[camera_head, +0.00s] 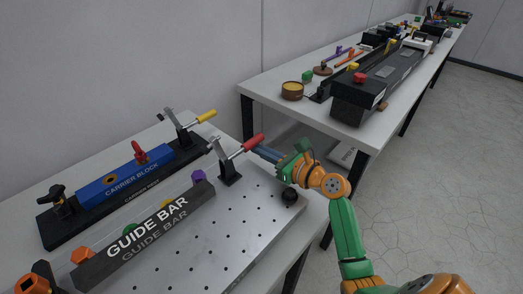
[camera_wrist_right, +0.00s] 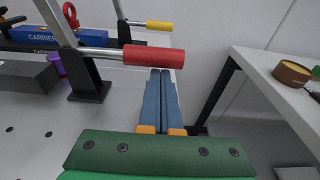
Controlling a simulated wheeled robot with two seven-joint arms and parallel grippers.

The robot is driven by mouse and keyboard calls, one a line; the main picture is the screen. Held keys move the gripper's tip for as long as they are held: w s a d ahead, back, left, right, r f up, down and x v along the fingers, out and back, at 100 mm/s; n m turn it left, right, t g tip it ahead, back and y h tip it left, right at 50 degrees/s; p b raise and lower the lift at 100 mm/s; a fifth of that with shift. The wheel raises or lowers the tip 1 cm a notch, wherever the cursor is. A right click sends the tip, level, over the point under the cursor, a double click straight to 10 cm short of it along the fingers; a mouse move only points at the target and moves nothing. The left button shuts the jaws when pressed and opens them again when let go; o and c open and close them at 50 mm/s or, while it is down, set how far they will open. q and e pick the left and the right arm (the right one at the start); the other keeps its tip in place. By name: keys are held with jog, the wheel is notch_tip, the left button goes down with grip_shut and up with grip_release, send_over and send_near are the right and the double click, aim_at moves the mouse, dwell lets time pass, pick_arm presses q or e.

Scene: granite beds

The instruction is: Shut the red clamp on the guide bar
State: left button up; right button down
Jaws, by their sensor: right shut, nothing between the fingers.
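The red clamp's handle (camera_head: 253,142) sticks out to the right from its lever, above a black base (camera_head: 229,173) on the perforated plate, past the far end of the guide bar (camera_head: 150,233). My right gripper (camera_head: 261,152) is shut and empty, its blue fingertips close beside the red handle. In the right wrist view the fingers (camera_wrist_right: 160,75) point at the underside of the red handle (camera_wrist_right: 153,56); I cannot tell whether they touch it. The clamp's steel lever (camera_wrist_right: 55,25) slants up to the left. My left gripper is out of view.
The carrier block (camera_head: 126,180) and a yellow-handled clamp (camera_head: 206,116) stand behind the guide bar. A second bench (camera_head: 272,94) stands beyond a gap.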

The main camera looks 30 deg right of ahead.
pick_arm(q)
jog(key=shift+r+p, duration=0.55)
pick_arm(e)
jog(key=shift+d+r+n, duration=0.1)
jog(key=shift+r+n, duration=0.2)
jog(key=shift+r, duration=0.1)
